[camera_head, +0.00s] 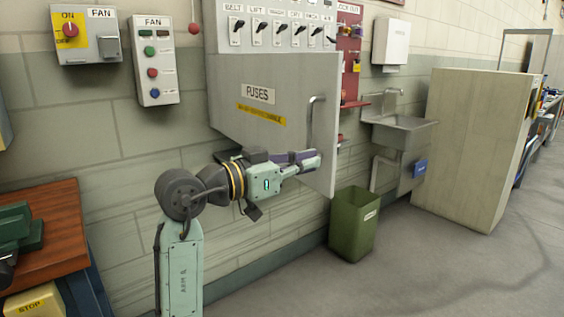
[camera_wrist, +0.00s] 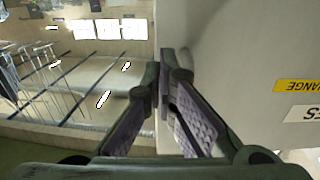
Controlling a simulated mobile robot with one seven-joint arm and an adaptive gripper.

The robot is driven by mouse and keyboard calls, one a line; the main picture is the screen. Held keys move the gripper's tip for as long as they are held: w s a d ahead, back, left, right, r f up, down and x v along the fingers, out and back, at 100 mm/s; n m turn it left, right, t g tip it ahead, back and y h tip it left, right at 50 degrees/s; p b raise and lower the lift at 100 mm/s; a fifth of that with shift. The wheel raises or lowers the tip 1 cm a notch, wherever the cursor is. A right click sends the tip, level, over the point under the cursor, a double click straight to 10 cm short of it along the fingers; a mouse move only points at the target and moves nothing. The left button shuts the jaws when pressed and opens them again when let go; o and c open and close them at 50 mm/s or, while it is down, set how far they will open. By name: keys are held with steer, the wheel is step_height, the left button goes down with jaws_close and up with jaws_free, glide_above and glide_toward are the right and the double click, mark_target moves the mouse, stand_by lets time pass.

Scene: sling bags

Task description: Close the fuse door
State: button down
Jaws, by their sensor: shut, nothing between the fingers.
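The fuse door (camera_head: 225,100) is a grey panel with a FUSES label and a yellow strip, below the row of switches. Its right edge stands out from the wall, so it looks partly open. A bar handle (camera_head: 311,122) is near that edge. My gripper (camera_head: 318,159) is shut and empty, in front of the door's lower right part, below the handle. In the wrist view the purple-padded fingers (camera_wrist: 167,72) lie beside the pale door face (camera_wrist: 240,60), whose labels appear upside down. I cannot tell whether they touch it. The fuse compartment is hidden.
Two FAN control boxes (camera_head: 155,70) hang left of the door. A green bin (camera_head: 352,225) stands on the floor below right, near a sink (camera_head: 400,130) and a large beige cabinet (camera_head: 470,140). A wooden-topped bench (camera_head: 55,215) is at the left. The front floor is clear.

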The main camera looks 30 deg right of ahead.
mark_target(330, 157)
steer(key=shift+d+p, duration=0.3)
steer(key=shift+d, duration=1.25)
